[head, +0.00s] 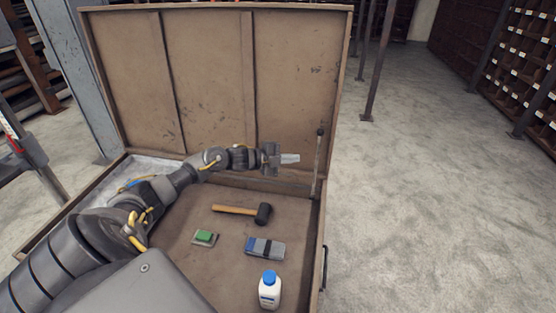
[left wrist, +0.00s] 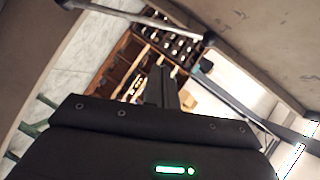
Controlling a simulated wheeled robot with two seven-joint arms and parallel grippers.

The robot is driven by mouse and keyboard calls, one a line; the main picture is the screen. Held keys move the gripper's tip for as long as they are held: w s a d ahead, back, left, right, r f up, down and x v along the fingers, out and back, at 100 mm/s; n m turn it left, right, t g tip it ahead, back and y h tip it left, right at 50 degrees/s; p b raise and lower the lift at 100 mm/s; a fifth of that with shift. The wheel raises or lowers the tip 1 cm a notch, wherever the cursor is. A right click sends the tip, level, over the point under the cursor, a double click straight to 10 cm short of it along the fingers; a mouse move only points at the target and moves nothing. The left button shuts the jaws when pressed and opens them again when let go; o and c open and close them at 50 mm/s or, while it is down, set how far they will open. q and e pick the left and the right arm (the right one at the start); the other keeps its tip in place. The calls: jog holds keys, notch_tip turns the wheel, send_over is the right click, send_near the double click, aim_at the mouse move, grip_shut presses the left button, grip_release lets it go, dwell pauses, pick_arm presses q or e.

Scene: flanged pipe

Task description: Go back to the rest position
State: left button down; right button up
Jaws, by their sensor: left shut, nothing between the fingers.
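My left gripper (head: 290,159) reaches in from the left over the open wooden case (head: 205,247) and points right, near the raised lid (head: 210,80). Its fingers are together with nothing between them. In the left wrist view the shut fingers (left wrist: 165,88) show beyond the dark gripper body, with the lid at the upper right. My right gripper is not in either view.
In the case lie a mallet (head: 240,210), a green-topped block (head: 205,237), a blue and grey block (head: 265,248) and a white bottle with a blue cap (head: 269,291). A lid stay (head: 317,165) stands right of my gripper. The floor to the right is clear.

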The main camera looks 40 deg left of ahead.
pick_arm(q)
jog(key=v, duration=0.3)
jog(key=shift+s+a+b, duration=0.2)
jog(key=shift+s+b, duration=0.15)
jog(key=shift+r, duration=0.1)
